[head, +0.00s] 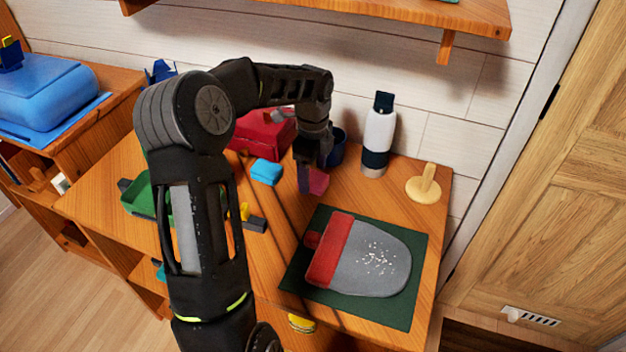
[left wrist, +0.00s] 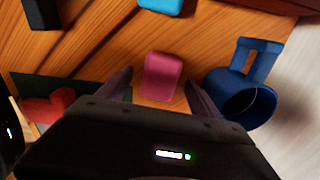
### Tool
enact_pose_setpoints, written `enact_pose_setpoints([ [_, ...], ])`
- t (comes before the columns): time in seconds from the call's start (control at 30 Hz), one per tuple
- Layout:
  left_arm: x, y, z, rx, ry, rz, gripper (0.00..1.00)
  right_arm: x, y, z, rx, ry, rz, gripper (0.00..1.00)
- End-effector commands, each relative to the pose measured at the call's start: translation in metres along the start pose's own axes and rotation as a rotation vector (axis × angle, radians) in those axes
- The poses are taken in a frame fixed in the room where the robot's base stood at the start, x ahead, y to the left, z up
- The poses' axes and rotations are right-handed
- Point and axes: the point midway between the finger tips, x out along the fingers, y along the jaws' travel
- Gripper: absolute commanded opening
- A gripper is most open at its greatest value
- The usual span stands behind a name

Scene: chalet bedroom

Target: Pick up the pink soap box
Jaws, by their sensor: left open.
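The pink soap box (left wrist: 162,76) lies on the wooden desk, between and just ahead of the two fingers in the left wrist view. In the head view the pink soap box (head: 318,182) shows partly, below my left gripper (head: 308,172), whose fingers hide some of it. My left gripper (left wrist: 158,92) is open and points down over the box. I cannot tell whether the fingers touch it. My right gripper is not in view.
A blue mug (left wrist: 242,95) stands close to the box. A light blue block (head: 266,172), a red box (head: 262,135), a white bottle (head: 379,137) and a wooden stand (head: 424,186) are nearby. A green mat (head: 398,312) bears a grey and red mitten (head: 368,258).

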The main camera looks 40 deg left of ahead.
Motion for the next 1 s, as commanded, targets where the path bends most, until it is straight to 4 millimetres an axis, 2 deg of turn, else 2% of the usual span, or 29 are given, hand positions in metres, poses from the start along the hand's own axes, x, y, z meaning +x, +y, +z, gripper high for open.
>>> enact_pose_setpoints([
  [0.1,0.016,0.0,0.0,0.002,0.0,0.001,0.75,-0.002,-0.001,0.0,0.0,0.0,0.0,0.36],
  [0.2,0.021,0.0,0.0,0.001,-0.001,0.0,0.75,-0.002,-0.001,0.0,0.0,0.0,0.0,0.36],
  [0.77,0.021,0.0,0.0,0.001,-0.001,-0.001,0.75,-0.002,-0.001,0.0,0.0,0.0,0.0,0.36],
  [1.0,0.021,0.0,0.0,0.001,-0.001,-0.001,0.57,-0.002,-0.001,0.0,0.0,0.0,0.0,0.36],
])
